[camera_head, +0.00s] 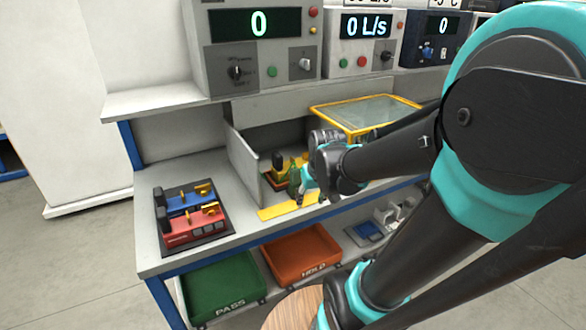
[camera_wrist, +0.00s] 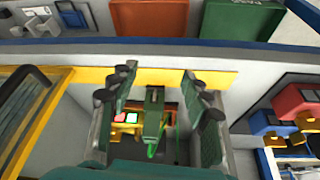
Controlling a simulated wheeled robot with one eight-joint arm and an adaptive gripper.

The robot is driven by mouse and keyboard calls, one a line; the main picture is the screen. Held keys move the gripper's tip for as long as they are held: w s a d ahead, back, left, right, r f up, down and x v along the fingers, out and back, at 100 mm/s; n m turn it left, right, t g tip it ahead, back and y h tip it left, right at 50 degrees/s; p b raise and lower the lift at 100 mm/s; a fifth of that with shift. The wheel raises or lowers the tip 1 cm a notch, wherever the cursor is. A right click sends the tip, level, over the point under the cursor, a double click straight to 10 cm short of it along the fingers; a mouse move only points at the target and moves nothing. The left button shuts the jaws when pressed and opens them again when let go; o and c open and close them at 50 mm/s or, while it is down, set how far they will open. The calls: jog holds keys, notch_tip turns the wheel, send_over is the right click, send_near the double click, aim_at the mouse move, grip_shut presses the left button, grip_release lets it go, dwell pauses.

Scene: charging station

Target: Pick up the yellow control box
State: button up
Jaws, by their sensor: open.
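The yellow control box (camera_wrist: 127,130) sits inside the grey open-fronted bay, partly hidden behind a dark green part (camera_wrist: 154,112). It has a red and a green button on its top. In the head view a small yellow and black piece of it (camera_head: 277,160) shows left of my gripper (camera_head: 306,190). In the wrist view my gripper (camera_wrist: 164,88) is open, its two fingers on either side of the green part and the box's right portion. Nothing is clamped between the fingers. I cannot tell whether a finger touches the box.
The bay's grey side wall (camera_head: 243,160) stands left, and a yellow-framed glass lid (camera_head: 368,111) is raised at right. A yellow strip (camera_head: 285,209) marks the bay's front edge. Blue (camera_head: 188,202) and red (camera_head: 192,229) boxes sit on the bench at left. Green and orange bins are below.

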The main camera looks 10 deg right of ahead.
aim_at(278, 156)
jog(key=w+a+r+n+y, duration=0.1)
jog(key=w+a+r, duration=0.2)
jog(key=w+r, duration=0.5)
jog(key=w+a+r+n, duration=0.2)
jog(key=w+a+r, duration=0.1)
jog(key=w+r, duration=0.55)
jog(key=x, duration=1.3)
jog(key=shift+s+d, duration=0.1)
jog(key=shift+d, duration=0.2)
jog(key=shift+w+x, duration=0.15)
jog(key=shift+x, duration=1.2)
jog(key=shift+w+x, duration=0.2)
jog(key=shift+x, duration=1.1)
jog(key=shift+d+r, duration=0.1)
grip_shut()
